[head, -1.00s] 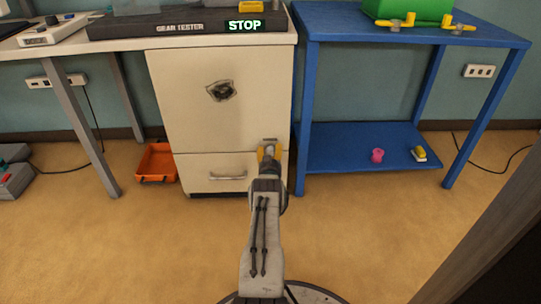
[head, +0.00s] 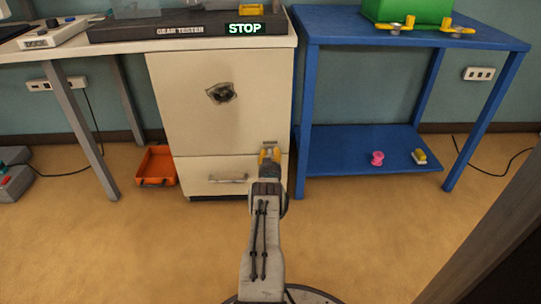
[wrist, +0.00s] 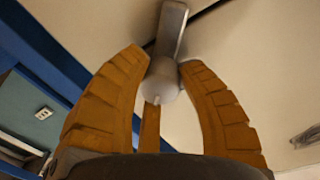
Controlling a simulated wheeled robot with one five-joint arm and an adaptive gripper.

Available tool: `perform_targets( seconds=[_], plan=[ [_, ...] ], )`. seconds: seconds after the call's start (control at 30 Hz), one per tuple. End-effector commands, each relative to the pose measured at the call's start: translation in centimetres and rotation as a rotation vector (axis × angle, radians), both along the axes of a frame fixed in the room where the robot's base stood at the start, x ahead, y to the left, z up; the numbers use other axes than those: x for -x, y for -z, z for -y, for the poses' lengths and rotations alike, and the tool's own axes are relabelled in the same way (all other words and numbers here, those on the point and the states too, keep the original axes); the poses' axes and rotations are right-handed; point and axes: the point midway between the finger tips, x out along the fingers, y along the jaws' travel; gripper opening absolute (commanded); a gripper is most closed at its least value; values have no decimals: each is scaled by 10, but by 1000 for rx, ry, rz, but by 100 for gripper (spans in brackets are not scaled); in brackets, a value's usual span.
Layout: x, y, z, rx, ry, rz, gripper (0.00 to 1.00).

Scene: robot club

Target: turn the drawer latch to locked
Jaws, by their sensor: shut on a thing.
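The drawer latch shows in the wrist view as a grey bar (wrist: 172,28) with a round hub (wrist: 161,78). The bar runs up from the hub across the seam above the drawer. In the head view my gripper (head: 269,155) is at the upper right corner of the drawer (head: 205,172) and hides most of the latch. The drawer front looks flush with the white cabinet (head: 190,125). I cannot read a locked mark.
The drawer handle (head: 228,179) is left of my gripper. A blue table (head: 305,130) stands close on the right, with a pink piece (head: 377,158) on its shelf. An orange bin (head: 157,167) lies on the floor at left. The floor in front is clear.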

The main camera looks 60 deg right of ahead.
Motion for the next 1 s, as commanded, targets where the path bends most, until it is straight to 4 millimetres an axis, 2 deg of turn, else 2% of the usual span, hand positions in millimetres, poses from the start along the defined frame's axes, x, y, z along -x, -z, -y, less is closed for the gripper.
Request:
perform_targets(
  seconds=[0.13,0.47,1.0],
  plan=[
    [0,-1,1,2,1,1,2],
    [0,-2,1,41,1,-55,1],
    [-2,-3,1,256,8,-384,1]
  ],
)
